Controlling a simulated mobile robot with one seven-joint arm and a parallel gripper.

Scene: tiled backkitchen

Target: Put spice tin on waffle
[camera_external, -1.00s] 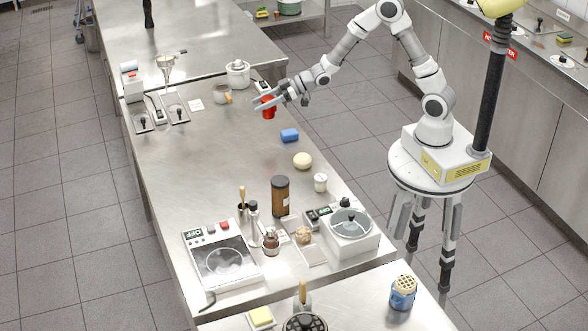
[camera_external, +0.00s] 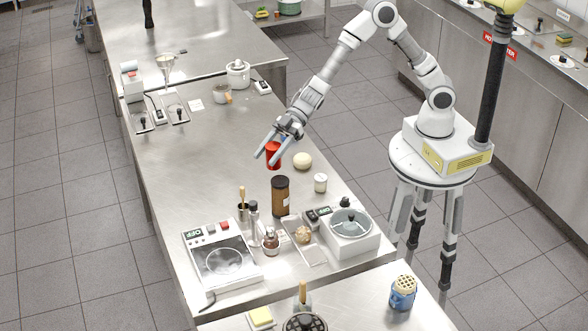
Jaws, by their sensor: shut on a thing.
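The red tin (camera_external: 273,157), which looks like the spice tin, is held upright between the fingers of my gripper (camera_external: 268,154). The gripper reaches down from the upper right and is shut on the tin, above the middle of the long steel table. The fingers cover part of the tin, and a small gap to the table cannot be judged. The waffle is hard to make out. A pale grid-patterned top (camera_external: 404,281) sits on a blue container at lower right.
A brown jar (camera_external: 280,196), a pale round ball (camera_external: 302,160) and a small white jar (camera_external: 320,182) stand near the tin. A white appliance with a glass bowl (camera_external: 350,232) and a hotplate (camera_external: 222,258) stand in front. The table's left middle (camera_external: 190,165) is clear.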

